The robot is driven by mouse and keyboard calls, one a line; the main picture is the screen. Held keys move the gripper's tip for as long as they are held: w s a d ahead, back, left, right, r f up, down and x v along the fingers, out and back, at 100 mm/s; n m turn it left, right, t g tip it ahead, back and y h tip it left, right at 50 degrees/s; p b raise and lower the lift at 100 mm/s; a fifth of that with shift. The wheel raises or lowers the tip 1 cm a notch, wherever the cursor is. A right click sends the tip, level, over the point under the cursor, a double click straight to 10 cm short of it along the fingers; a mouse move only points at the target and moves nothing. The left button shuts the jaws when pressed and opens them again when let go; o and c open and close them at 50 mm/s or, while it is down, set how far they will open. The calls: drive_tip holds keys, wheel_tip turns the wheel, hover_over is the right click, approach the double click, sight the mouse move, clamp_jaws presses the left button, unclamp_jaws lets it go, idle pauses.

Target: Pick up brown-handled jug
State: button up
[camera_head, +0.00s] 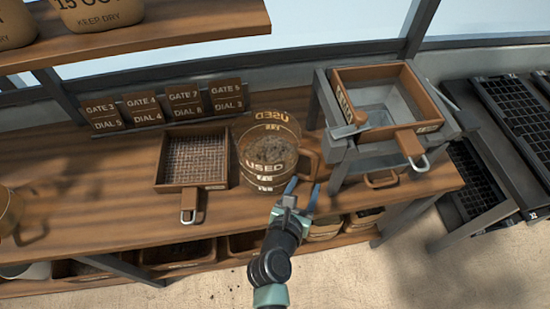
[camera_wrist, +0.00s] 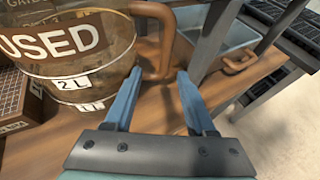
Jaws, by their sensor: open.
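The clear jug (camera_head: 268,153) with a brown handle stands upright on the wooden bench, marked "USED", with dark brown material inside. Its brown handle (camera_head: 308,164) points right, toward the metal stand. My gripper (camera_head: 301,188) is open and empty at the bench's front edge, just in front of the handle. In the wrist view the jug (camera_wrist: 75,55) fills the upper left, marked "2 L". Its handle (camera_wrist: 166,45) hangs beyond the two blue fingertips (camera_wrist: 155,78), roughly in line with the gap between them. The fingers look apart from the handle.
A mesh sieve (camera_head: 195,162) lies left of the jug. A metal stand (camera_head: 345,148) with a wood-framed hopper (camera_head: 399,76) is close on the right. Gate and dial blocks (camera_head: 165,107) stand behind. Another brown-handled vessel (camera_head: 10,212) is at far left. Bins (camera_head: 175,253) fill the lower shelf.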

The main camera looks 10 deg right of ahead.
sight(313, 174)
drive_tip(key=x, duration=0.7)
drive_tip(key=shift+d+r+b, duration=0.15)
drive_tip(key=shift+d+b, duration=0.15)
drive_tip(key=shift+d, duration=0.15)
drive_tip(key=shift+s, duration=0.1)
clamp_jaws()
idle(0.4)
idle(0.5)
drive_tip(key=shift+r, duration=0.15)
